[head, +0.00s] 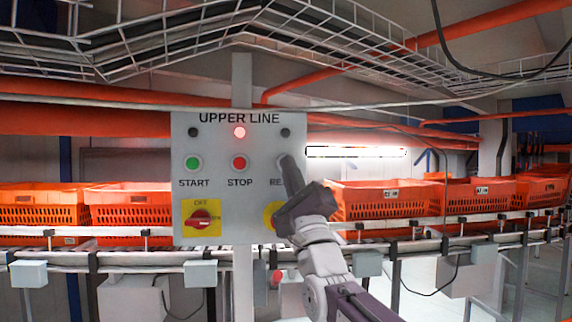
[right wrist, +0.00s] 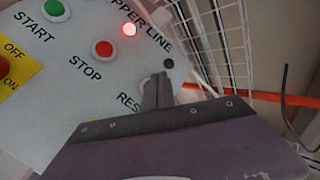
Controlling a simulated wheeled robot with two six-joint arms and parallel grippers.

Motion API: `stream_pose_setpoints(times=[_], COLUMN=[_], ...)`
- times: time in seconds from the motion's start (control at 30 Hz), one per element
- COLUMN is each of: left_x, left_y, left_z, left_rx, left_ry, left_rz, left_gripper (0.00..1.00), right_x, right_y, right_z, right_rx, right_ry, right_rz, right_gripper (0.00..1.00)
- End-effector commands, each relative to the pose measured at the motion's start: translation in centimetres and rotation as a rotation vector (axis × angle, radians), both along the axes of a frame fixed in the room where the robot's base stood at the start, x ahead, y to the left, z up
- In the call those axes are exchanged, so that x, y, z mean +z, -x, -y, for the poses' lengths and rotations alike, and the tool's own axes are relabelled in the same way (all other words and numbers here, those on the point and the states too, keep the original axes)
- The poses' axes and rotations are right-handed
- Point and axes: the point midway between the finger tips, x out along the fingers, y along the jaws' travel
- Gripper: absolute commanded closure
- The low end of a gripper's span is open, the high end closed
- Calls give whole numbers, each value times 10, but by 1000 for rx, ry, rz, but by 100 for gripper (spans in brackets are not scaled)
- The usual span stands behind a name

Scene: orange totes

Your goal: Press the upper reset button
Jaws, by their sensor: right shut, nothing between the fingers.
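The grey control panel (head: 216,140) reads "UPPER LINE" and stands upright in the middle of the head view. It has a green START button (head: 194,163), a red STOP button (head: 239,163) and a label beginning "RE" at right. My right gripper (head: 287,164) is shut and empty, its fingertips over the button spot above that label. In the right wrist view a pale round rim (right wrist: 145,82) shows beside the fingers above "RES". The fingers hide most of that button, and I cannot tell whether they touch it. My left gripper is not in view.
A red light (head: 239,132) glows at the panel's top. A red rotary switch (head: 201,219) on yellow sits lower left; another yellow plate (head: 270,214) is partly behind my gripper. Orange totes (head: 383,202) line the conveyor behind. Wire cable trays (head: 290,30) run overhead.

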Motion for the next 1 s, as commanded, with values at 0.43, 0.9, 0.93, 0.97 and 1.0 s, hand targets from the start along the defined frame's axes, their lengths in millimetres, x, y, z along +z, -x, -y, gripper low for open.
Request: stream_pose_setpoints(times=[0.43, 0.9, 0.93, 0.97, 1.0], left_x=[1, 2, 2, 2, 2], left_y=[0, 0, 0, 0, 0], left_z=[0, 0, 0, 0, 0], left_rx=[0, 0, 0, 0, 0], left_ry=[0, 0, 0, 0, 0], left_rz=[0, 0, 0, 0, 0], left_gripper=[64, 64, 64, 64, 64], right_x=[0, 0, 0, 0, 0], right_y=[-9, -11, -12, -12, -12], right_z=[-1, -1, -1, -1, -1], right_rx=[0, 0, 0, 0, 0], right_ry=[0, 1, 1, 1, 1], right_rz=[0, -1, -1, -1, -1], right_gripper=[100, 100, 100, 100, 100])
